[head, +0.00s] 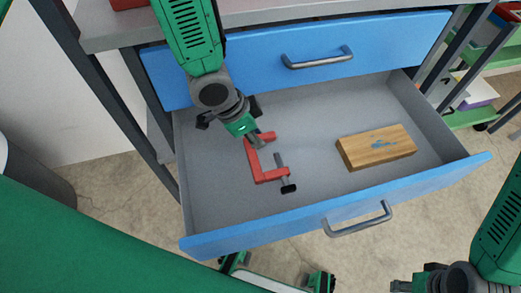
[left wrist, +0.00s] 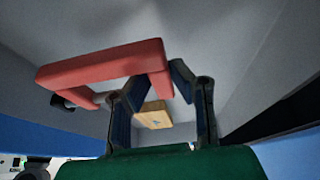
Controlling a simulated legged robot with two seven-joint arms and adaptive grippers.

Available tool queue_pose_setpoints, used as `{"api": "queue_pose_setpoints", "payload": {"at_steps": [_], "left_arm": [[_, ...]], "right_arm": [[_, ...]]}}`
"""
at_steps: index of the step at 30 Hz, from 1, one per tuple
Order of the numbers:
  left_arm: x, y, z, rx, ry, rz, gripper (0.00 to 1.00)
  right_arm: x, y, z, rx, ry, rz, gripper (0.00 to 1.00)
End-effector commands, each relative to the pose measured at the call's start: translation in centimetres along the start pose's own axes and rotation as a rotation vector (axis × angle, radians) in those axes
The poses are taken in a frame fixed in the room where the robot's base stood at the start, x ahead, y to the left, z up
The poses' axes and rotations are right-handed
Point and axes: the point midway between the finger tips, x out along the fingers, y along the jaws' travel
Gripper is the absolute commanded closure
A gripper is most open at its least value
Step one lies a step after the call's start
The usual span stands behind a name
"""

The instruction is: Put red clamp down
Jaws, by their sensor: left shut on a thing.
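The red clamp (head: 253,160) is a C-shaped frame with a dark screw, inside the open drawer (head: 215,207) at its left side. My left gripper (head: 262,139) reaches down into the drawer and is shut on the clamp's upper end. In the left wrist view the clamp (left wrist: 100,63) extends to the left from between the fingers (left wrist: 160,95). I cannot tell whether the clamp touches the drawer floor. My right arm (head: 470,260) shows at the lower right, outside the drawer; its fingertips are not clear.
A wooden block (head: 377,147) with a blue mark lies in the drawer's right half. A closed blue drawer (head: 300,61) sits above and behind. The open drawer's front carries a metal handle (head: 358,220). Bare drawer floor lies between clamp and block.

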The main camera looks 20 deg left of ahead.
Motion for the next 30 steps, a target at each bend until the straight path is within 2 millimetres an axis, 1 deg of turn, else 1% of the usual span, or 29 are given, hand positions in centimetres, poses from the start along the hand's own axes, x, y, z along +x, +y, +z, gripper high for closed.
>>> {"api": "queue_pose_setpoints", "payload": {"at_steps": [1, 7, 12, 20, 21, 22, 23, 30], "left_arm": [[1.3, 0.1, 0.5, 0.001, -0.002, 0.001, 1.00], [2.9, -0.1, 1.5, -0.001, 0.004, 0.002, 1.00], [5.2, -0.2, 2.6, -0.002, 0.007, 0.004, 1.00], [5.2, -0.1, 2.4, -0.002, 0.003, 0.001, 1.00], [5.2, -0.1, 2.4, -0.002, 0.002, 0.001, 0.75], [5.2, -0.1, 2.4, -0.001, 0.002, 0.001, 0.65], [5.2, -0.1, 2.4, -0.001, 0.002, 0.001, 0.61], [5.2, -0.1, 2.4, -0.002, 0.003, 0.002, 0.61]], "right_arm": [[0.8, 0.0, 0.1, 0.001, -0.001, 0.001, 0.60], [1.6, 0.1, 0.1, 0.002, -0.001, 0.001, 0.60], [2.7, 0.0, 0.2, 0.001, 0.000, 0.001, 0.60], [2.6, 0.0, 0.1, 0.001, 0.000, 0.000, 0.60], [2.6, 0.0, 0.1, 0.001, 0.000, 0.000, 0.60], [2.6, 0.0, 0.1, 0.001, 0.000, 0.000, 0.60], [2.6, 0.0, 0.1, 0.001, 0.000, 0.000, 0.60], [2.5, 0.0, 0.1, 0.001, 0.000, 0.001, 0.60]]}}
